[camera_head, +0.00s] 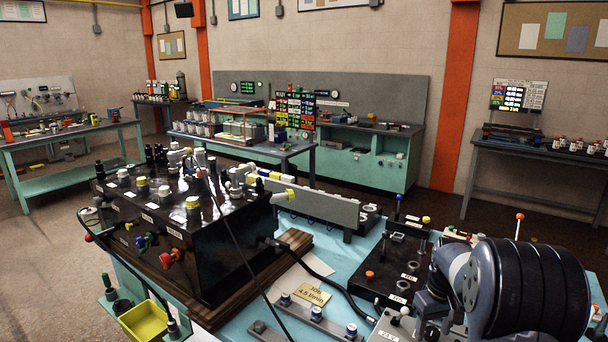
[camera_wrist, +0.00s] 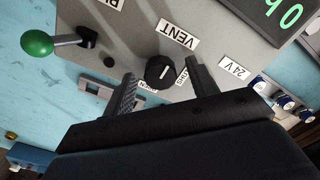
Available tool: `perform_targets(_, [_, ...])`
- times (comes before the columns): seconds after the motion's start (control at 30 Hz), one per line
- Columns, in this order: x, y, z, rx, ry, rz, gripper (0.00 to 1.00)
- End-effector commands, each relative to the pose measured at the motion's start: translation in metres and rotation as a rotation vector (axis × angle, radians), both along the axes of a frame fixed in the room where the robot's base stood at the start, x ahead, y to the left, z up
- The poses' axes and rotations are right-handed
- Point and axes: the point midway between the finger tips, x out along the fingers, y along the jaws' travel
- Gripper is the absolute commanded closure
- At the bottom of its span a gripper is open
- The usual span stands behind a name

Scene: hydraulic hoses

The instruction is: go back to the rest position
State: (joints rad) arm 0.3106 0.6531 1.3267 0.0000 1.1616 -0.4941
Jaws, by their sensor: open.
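My gripper (camera_wrist: 162,71) is open in the wrist view, its two dark fingers apart. A black round knob (camera_wrist: 160,73) with a white pointer line shows between the fingertips, below a label reading VENT (camera_wrist: 178,36). I see no finger closed on the knob; whether the fingers stand beside it or above it I cannot tell. In the head view my arm fills the lower right corner, and the gripper's fingers are not clearly seen there.
A green ball-topped lever (camera_wrist: 38,43) and a display with green digits (camera_wrist: 280,8) flank the knob. In the head view, a black hydraulic unit (camera_head: 215,245) with hoses stands left on the blue bench (camera_head: 240,325). A black valve plate (camera_head: 385,268) sits left of my arm.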

Motion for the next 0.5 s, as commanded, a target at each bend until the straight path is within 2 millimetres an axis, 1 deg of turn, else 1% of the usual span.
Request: perform_targets(0.5, [0.0003,-0.0008,0.0000,0.000,0.000,0.425,0.45])
